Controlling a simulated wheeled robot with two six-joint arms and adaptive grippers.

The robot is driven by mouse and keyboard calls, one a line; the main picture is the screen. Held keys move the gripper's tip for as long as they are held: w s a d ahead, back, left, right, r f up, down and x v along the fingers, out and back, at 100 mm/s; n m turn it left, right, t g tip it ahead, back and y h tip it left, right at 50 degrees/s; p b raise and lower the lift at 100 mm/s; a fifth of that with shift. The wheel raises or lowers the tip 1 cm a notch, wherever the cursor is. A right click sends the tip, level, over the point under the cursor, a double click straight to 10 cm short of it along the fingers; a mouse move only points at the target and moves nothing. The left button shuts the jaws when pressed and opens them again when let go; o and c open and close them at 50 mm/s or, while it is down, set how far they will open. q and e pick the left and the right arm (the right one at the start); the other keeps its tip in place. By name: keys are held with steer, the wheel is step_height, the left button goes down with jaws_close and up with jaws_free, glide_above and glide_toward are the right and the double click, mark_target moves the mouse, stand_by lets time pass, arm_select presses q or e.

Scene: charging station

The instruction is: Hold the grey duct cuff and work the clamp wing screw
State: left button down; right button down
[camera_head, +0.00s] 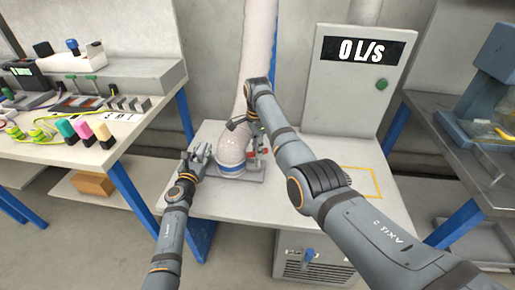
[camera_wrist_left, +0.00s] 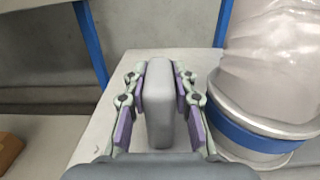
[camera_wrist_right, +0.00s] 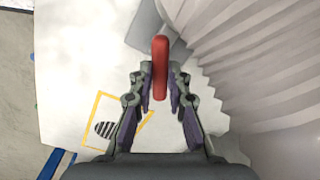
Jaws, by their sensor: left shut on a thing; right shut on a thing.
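A pale flexible duct (camera_head: 259,45) comes down to a round fitting with a blue band (camera_head: 231,168) on the white table. My left gripper (camera_head: 199,153) is at the left of the duct's lower end. In the left wrist view its fingers are shut on a grey block-shaped piece, the grey duct cuff (camera_wrist_left: 160,95), with the blue-banded duct (camera_wrist_left: 245,133) at right. My right gripper (camera_wrist_right: 160,80) is shut on a red upright tab, the clamp wing screw (camera_wrist_right: 160,62), beside the ribbed duct. In the head view my right arm partly hides that place.
A grey cabinet (camera_head: 343,100) with a display reading 0 L/S stands at the back of the white table (camera_head: 320,205). A yellow outlined square (camera_head: 361,182) marks the table's right part. A cluttered bench (camera_head: 40,150) is at left, and a dark bench (camera_head: 455,150) at right.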

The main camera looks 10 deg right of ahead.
steer(key=shift+m, duration=0.5)
steer(key=c, duration=1.3)
jaws_free()
arm_select(q)
steer(key=c, duration=1)
jaws_free()
arm_select(e)
step_height(320, 180, up, 12)
arm_select(q)
steer(key=shift+s, duration=0.1)
